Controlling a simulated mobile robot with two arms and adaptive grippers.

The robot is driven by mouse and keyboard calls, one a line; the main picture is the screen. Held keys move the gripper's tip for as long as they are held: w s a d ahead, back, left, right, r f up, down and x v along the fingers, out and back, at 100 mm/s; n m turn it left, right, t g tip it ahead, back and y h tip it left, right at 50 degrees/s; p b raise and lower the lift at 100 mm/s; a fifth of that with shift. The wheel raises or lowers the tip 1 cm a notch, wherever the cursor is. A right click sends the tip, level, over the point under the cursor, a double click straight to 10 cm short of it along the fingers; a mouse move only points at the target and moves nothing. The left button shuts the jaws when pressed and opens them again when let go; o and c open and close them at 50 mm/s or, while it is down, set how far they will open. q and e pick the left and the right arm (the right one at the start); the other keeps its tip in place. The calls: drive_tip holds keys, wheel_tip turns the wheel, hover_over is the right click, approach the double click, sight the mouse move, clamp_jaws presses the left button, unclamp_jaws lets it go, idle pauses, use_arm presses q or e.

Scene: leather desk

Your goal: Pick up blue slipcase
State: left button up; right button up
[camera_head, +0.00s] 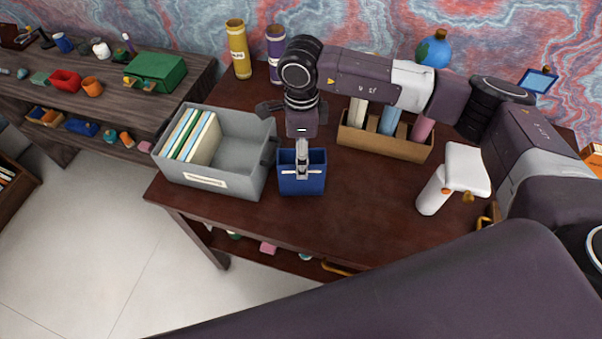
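The blue slipcase (302,186) stands upright on the dark red-brown desk (345,215), just right of a grey bin. Its top is open, and a pale bar crosses its front. My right gripper (302,168) comes in from above, its arm reaching in from the right. Its silver fingertip part overlaps the slipcase's opening and front wall. The fingers are small and seen end-on, so I cannot tell whether they grip the wall. My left gripper is not in view.
The grey bin (232,172) holds several folders close to the slipcase's left. A brown organizer (386,146) stands behind right, and a white object (433,192) stands at right. Yellow (239,52) and purple (276,50) cylinders stand at the back. The front middle of the desk is clear.

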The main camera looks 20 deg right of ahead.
wheel_tip(320, 180, down, 9)
drive_tip(key=p, duration=0.2)
drive_tip(key=shift+w+r+p, duration=0.1)
drive_tip(key=shift+r+p, duration=0.05)
drive_tip(key=shift+p, duration=0.2)
drive_tip(key=shift+w+f, duration=0.1)
drive_tip(key=shift+f, duration=0.25)
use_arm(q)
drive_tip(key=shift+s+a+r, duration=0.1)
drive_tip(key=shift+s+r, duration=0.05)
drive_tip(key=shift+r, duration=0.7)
use_arm(e)
drive_tip(key=shift+c, duration=0.4)
drive_tip(key=c, duration=1.2)
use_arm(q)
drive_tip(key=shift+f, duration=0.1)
use_arm(e)
drive_tip(key=shift+d+r, duration=0.1)
drive_tip(key=shift+d, duration=0.05)
